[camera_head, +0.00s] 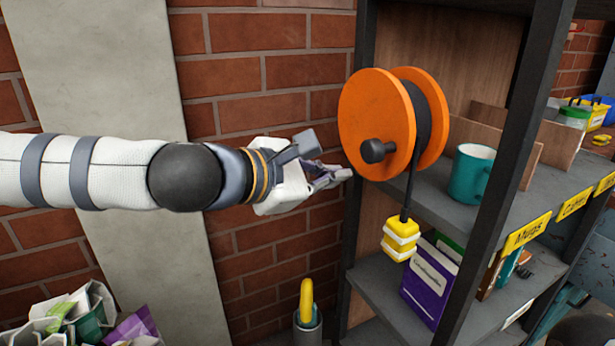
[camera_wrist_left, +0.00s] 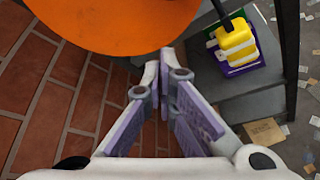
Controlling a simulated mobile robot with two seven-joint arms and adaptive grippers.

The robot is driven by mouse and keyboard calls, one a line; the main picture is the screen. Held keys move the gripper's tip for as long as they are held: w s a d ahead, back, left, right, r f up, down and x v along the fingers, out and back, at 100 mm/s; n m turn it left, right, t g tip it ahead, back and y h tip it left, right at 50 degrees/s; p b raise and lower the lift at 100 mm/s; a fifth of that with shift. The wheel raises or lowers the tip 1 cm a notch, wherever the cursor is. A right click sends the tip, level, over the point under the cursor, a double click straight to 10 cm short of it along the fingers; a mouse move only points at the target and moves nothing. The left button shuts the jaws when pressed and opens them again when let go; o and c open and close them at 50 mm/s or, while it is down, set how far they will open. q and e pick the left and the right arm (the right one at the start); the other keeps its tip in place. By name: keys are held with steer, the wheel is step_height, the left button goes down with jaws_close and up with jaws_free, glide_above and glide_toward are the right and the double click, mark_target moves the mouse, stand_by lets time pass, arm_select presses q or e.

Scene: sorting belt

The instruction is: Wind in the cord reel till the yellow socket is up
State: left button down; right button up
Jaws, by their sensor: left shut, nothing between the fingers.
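An orange cord reel (camera_head: 377,112) with a black knob (camera_head: 377,150) on its near face is mounted at the shelf's left post. A dark cord (camera_head: 410,185) hangs from it to a yellow and white socket (camera_head: 400,238), which hangs below the middle shelf board. In the left wrist view the reel's orange disc (camera_wrist_left: 120,22) fills the top, and the socket (camera_wrist_left: 236,42) hangs at upper right. My left gripper (camera_head: 345,174) is shut and empty, just left of and below the reel, apart from the knob. It also shows in the left wrist view (camera_wrist_left: 165,62). My right gripper is out of view.
A teal mug (camera_head: 471,173) stands on the shelf right of the reel. A purple box (camera_head: 431,280) stands on the lower board behind the socket. A bin with a yellow handle (camera_head: 306,300) stands below my left gripper. The brick wall (camera_head: 265,75) lies behind my arm.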

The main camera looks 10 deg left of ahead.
mark_target(377, 125)
arm_select(q)
steer(key=d+r, duration=0.1)
steer(key=s+d+r+p, duration=0.1)
steer(key=r, duration=0.1)
steer(key=shift+s+d, duration=0.1)
steer(key=shift+s, duration=0.1)
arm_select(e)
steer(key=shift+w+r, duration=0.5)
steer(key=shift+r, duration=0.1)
